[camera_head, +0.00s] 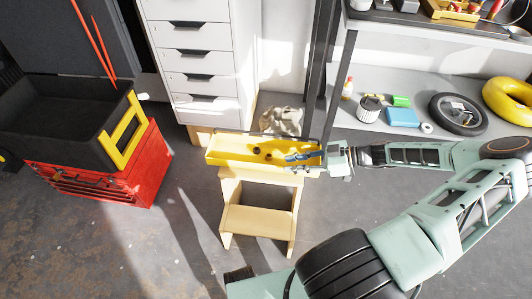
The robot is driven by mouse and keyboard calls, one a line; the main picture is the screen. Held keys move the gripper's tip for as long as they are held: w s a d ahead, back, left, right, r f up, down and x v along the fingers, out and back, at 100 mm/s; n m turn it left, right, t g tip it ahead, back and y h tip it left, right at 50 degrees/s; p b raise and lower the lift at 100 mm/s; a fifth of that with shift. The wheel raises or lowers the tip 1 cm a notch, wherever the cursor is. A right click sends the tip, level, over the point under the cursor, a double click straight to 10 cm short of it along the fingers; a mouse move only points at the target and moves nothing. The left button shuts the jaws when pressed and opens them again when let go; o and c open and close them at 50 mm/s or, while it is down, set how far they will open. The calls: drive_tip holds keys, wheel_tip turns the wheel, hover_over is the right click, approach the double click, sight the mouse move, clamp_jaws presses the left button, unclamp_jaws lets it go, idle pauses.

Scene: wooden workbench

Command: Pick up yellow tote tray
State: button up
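The yellow tote tray (225,159) is a long, shallow open tray on top of a small wooden step stool (258,221). Small dark things and a blue-grey object (302,156) show in it. My gripper (328,160) is at the tray's right end, reaching in from the right. It overlaps or touches the end wall in the picture. The fingertips are too small and partly hidden, so I cannot tell whether they are open or closed on the tray's edge.
A white drawer cabinet (200,62) stands behind the stool. A red toolbox (135,170) with a black bin (60,110) is on the left. A dark post (320,70) rises just behind the tray. A shelf (450,85) with a tire and small items is at right.

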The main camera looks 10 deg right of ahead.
sight(265, 166)
drive_tip(key=x, duration=0.4)
drive_tip(key=shift+a+f+b, duration=0.1)
drive_tip(key=shift+a+b, duration=0.05)
drive_tip(key=shift+b, duration=0.25)
drive_tip(key=shift+b+x, duration=0.85)
drive_tip(key=shift+x, duration=2.2)
drive_tip(key=shift+w, duration=0.15)
drive_tip(key=shift+c, duration=0.2)
clamp_jaws()
